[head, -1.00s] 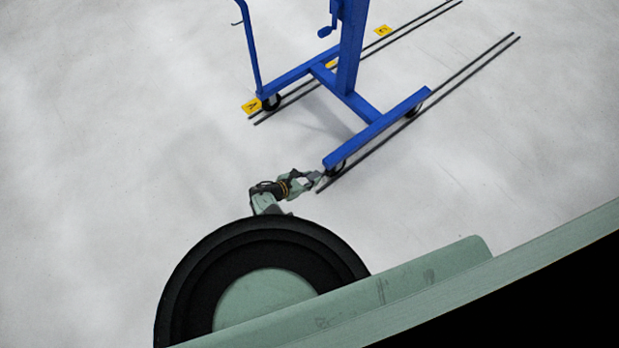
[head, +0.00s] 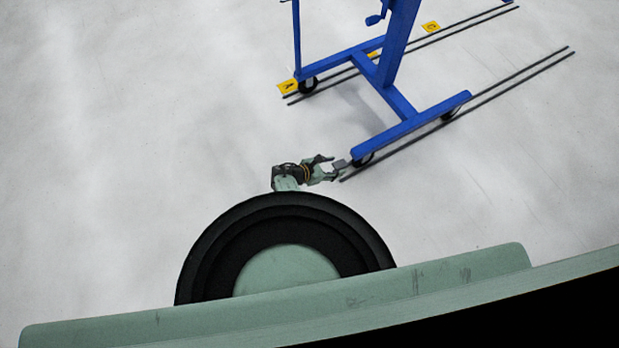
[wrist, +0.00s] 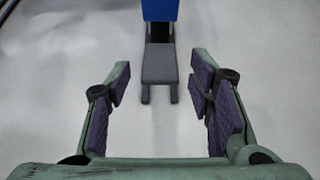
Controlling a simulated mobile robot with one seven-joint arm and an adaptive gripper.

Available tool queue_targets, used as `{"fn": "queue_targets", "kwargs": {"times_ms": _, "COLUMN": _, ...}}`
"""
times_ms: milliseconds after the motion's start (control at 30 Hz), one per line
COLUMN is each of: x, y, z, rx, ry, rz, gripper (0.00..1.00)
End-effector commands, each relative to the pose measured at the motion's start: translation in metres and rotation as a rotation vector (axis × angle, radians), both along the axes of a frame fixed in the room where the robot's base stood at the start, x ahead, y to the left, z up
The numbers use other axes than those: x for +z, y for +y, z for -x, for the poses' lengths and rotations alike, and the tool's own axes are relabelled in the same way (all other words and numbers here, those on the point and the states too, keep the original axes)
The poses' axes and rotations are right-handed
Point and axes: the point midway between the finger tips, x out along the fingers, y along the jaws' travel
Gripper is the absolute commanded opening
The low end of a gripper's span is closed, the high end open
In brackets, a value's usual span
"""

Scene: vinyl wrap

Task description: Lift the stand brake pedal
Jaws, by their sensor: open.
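The blue wheeled stand (head: 412,125) stands on the floor in the upper right of the head view. Its brake pedal (wrist: 160,66) is a grey plate at the end of a blue beam (wrist: 160,10), seen at the top middle of the wrist view. In the head view the pedal (head: 341,164) is a small grey patch by the near wheel. My gripper (wrist: 160,92) is open, with purple-padded fingers spread either side of the pedal's line. The pedal lies between and ahead of the fingertips, and no contact shows. In the head view my gripper (head: 334,166) is just left of the pedal.
Two pairs of dark floor lines (head: 480,98) run under the stand's wheels. Yellow floor markers (head: 288,87) lie near the far side, another (head: 431,27) farther back. The floor left of the stand is clear.

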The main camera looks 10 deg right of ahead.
Motion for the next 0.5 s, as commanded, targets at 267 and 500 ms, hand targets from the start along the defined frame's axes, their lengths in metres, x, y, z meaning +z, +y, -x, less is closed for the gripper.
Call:
{"fn": "queue_targets", "kwargs": {"times_ms": 267, "x": 0.000, "y": 0.065, "z": 0.023, "rx": 0.006, "ry": 0.000, "rz": -0.001, "gripper": 0.48}}
{"fn": "queue_targets", "kwargs": {"times_ms": 500, "x": 0.000, "y": 0.103, "z": 0.037, "rx": 0.003, "ry": 0.001, "rz": 0.001, "gripper": 0.48}}
